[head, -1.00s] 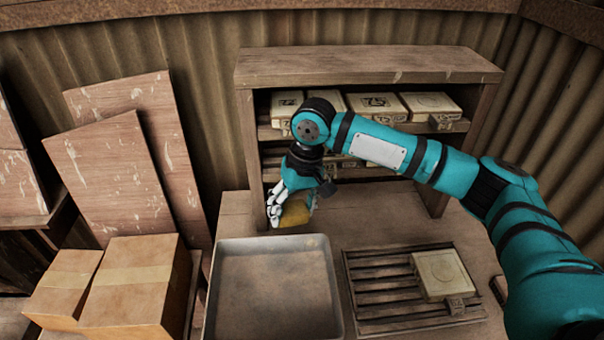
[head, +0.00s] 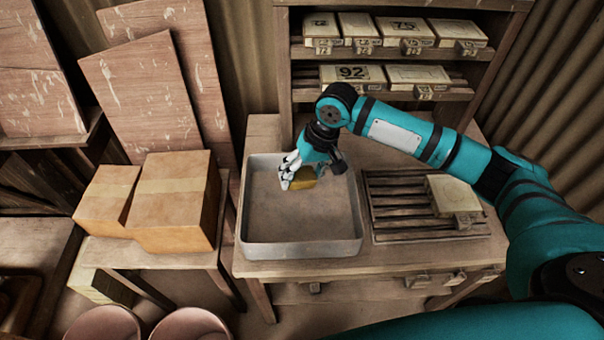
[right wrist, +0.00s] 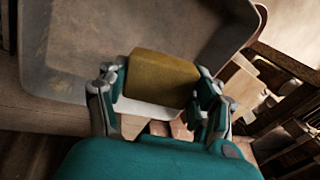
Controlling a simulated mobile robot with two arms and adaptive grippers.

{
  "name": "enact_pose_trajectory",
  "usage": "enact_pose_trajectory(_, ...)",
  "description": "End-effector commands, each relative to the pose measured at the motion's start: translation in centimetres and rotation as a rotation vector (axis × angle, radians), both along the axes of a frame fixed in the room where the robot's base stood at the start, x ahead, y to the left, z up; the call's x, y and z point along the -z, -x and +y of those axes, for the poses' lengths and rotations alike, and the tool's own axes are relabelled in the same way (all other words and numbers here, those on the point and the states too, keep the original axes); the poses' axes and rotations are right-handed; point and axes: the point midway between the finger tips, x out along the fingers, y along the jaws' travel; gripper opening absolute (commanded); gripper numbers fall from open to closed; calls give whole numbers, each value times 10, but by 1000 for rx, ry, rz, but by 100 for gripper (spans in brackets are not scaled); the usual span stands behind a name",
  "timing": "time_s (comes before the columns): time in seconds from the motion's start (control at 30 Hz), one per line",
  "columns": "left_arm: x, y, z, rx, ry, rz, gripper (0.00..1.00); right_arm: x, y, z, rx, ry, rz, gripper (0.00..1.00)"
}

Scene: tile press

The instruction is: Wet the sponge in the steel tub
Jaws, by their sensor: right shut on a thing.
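The yellow-brown sponge (right wrist: 160,77) is held between the fingers of my right gripper (head: 297,180), which is shut on it. In the head view the sponge (head: 304,180) shows partly behind the fingers, over the back part of the steel tub (head: 298,250). The tub is a wide, shallow grey tray on the bench. In the right wrist view the tub (right wrist: 75,90) spreads beyond the sponge. I cannot tell whether the sponge touches the tub's floor, and no water surface shows clearly. My left gripper is not in view.
A slatted rack (head: 400,222) with a pale block (head: 453,196) lies right of the tub. Shelves at the back hold several numbered blocks. Cardboard boxes (head: 172,205) stand on a low table at the left. Wooden boards lean behind them.

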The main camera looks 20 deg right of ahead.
Motion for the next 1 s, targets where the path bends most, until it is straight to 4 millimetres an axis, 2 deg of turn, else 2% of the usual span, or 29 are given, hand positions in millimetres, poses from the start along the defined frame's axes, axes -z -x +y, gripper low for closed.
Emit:
enact_pose_trajectory(0.03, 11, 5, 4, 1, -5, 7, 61, 9, 0, 0, 0, 0, -1, 40)
enact_pose_trajectory(0.27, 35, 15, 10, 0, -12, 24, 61, 27, 0, 0, 0, 0, 0, 40)
enact_pose_trajectory(0.37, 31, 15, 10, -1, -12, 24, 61, 32, 1, 0, 1, 0, 3, 40)
enact_pose_trajectory(0.8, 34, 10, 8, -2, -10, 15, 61, 76, 0, 0, 1, -1, 3, 40)
enact_pose_trajectory(1.0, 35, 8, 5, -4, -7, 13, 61, 86, 0, 0, 1, -1, 1, 40)
